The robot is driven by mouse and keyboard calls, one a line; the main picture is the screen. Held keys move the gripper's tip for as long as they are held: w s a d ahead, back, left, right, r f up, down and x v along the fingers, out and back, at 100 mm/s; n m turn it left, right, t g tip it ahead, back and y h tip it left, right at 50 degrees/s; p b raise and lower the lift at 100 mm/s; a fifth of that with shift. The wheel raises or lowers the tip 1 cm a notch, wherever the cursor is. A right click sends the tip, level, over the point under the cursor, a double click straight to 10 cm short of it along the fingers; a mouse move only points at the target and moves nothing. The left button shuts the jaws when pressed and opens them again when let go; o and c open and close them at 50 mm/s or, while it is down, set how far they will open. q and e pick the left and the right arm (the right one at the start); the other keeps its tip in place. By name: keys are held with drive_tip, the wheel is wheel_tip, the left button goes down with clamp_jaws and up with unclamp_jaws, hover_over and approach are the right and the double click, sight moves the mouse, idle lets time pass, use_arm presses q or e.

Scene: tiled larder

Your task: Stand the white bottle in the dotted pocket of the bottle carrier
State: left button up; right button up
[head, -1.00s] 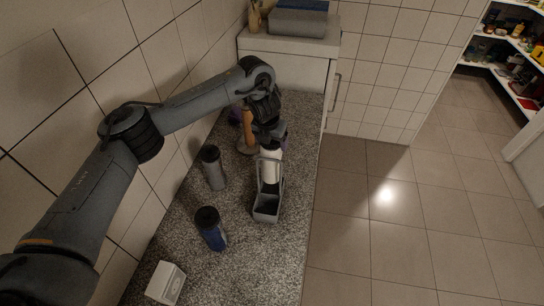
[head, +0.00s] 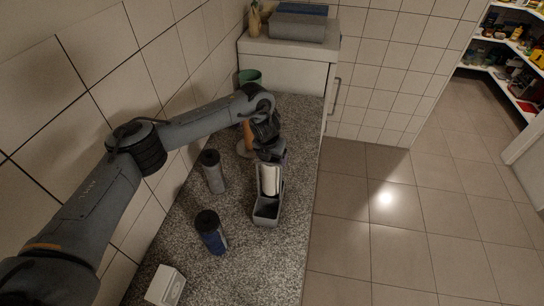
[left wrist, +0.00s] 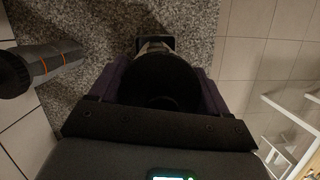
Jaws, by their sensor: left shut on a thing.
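The white bottle (head: 269,180) is at the far part of the grey bottle carrier (head: 266,221) in the head view. It looks upright, but I cannot tell whether its base is inside a pocket or above it. My left gripper (head: 269,152) is shut on its dark top, above the carrier. In the left wrist view the dark round cap (left wrist: 160,82) fills the space between the fingers, with part of the carrier (left wrist: 154,43) beyond. The near pocket of the carrier looks empty. The dots marking a pocket cannot be made out. My right gripper is out of view.
A grey bottle (head: 212,172) and a blue bottle (head: 211,233) with dark caps stand left of the carrier. A white box (head: 165,286) is at the near end. A green cup (head: 249,76) stands at the back. The counter's right edge is close to the carrier.

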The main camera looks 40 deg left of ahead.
use_arm(q)
drive_tip(key=shift+f, duration=0.55)
drive_tip(key=o, duration=1.7)
drive_tip(key=shift+r, duration=1.1)
drive_tip(key=v, duration=0.3)
drive_tip(key=shift+s+d+r, duration=0.1)
drive_tip(key=shift+r, duration=0.05)
drive_tip(key=p+v, duration=0.1)
drive_tip(key=v, duration=0.5)
drive_tip(key=shift+p, duration=0.4)
drive_tip(key=shift+v, duration=0.85)
drive_tip(key=shift+s, duration=0.1)
